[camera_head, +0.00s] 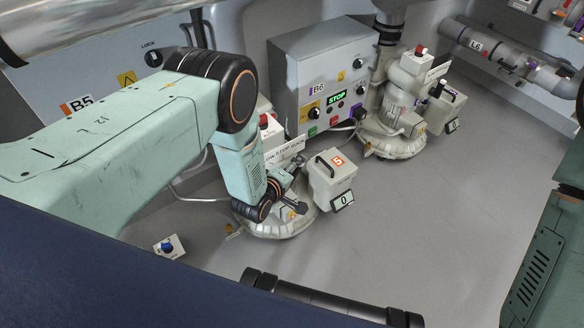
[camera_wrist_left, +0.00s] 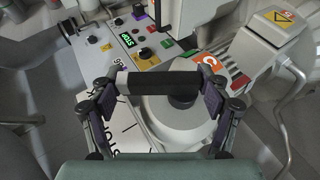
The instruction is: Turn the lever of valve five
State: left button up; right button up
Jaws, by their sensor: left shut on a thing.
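My left arm reaches in from the left in the head view, and its gripper (camera_head: 286,192) is low at the valve unit (camera_head: 275,226) with the orange 5 label. In the left wrist view my left gripper (camera_wrist_left: 164,92) is shut on a black lever bar (camera_wrist_left: 165,83), with one finger at each end of it. The grey box of valve five (camera_head: 325,183) carries a black handle and a small display reading 0. My arm and gripper hide much of this valve in the head view. My right gripper is not in view.
A grey control box B6 (camera_head: 325,75) with a green STOP display stands behind. A similar valve unit (camera_head: 395,135) stands farther right. A small blue-knobbed box (camera_head: 169,246) lies at lower left. The floor (camera_head: 450,215) to the right is clear.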

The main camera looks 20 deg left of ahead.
pick_arm(q)
jog(key=shift+w+d+r+m+g+y+p, duration=0.15)
jog(key=shift+w+m+g+y+p, duration=0.35)
jog(key=shift+g, duration=0.4)
jog(key=o, duration=1)
jog(key=shift+o, duration=0.6)
jog(key=shift+s+f, duration=0.2)
jog(key=shift+f, duration=0.1)
jog(key=shift+s, duration=0.1)
jog(key=v, duration=1.2)
jog(key=shift+w+r, duration=0.25)
jog(key=shift+d, duration=0.15)
